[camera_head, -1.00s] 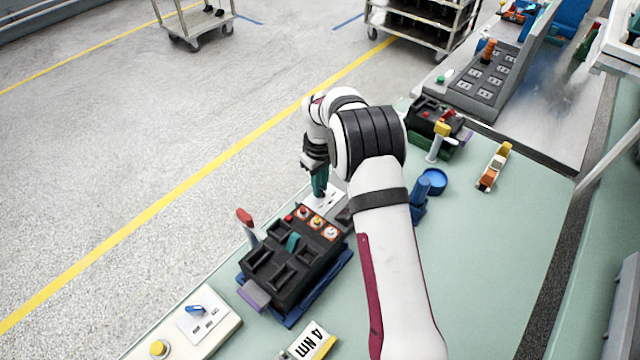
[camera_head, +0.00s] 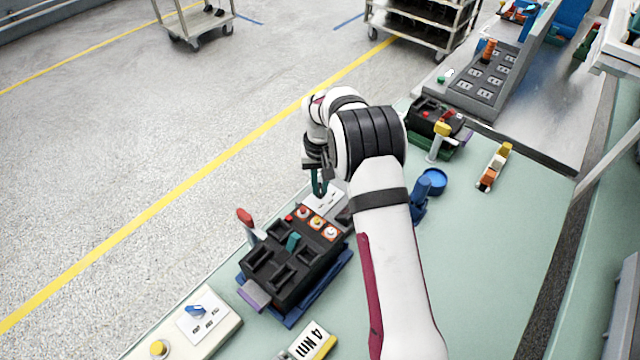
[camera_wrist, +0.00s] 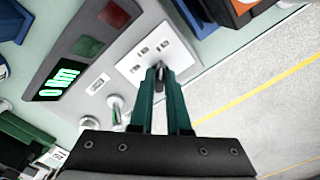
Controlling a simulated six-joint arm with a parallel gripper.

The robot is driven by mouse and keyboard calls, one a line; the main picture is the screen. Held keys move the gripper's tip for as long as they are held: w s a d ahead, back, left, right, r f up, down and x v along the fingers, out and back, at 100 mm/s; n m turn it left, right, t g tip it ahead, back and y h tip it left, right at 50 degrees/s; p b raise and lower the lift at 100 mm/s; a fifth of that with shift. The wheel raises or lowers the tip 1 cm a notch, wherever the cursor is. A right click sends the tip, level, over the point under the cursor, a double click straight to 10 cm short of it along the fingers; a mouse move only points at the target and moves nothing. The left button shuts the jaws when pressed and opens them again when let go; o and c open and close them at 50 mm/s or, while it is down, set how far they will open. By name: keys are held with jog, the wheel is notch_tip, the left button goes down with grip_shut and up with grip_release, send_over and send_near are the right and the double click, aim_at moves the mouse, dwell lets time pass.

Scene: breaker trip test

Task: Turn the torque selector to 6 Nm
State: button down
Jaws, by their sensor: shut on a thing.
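My gripper (camera_head: 319,190) points down over a small white plate (camera_head: 325,201) beyond the black breaker block. In the wrist view, its green fingers (camera_wrist: 160,76) are shut on a small dark selector knob (camera_wrist: 159,80). The knob stands on the white plate (camera_wrist: 150,48), which has several small dark marks; I cannot read them. A lit green display (camera_wrist: 58,80) on a grey panel beside it seems to read "0 Nm". The fingers and arm hide most of the knob and its pointer.
A black breaker block (camera_head: 290,262) with a red-tipped lever (camera_head: 245,218) stands nearby. A blue knob (camera_head: 196,311) sits on a separate white panel at front left. A "4 Nm" card (camera_head: 312,342) lies at the front.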

aim_at(320, 188)
dwell(0.5)
jog(key=c, duration=0.9)
grip_release()
jog(key=shift+r, duration=0.15)
notch_tip(320, 188, up, 16)
jog(key=shift+f, duration=0.2)
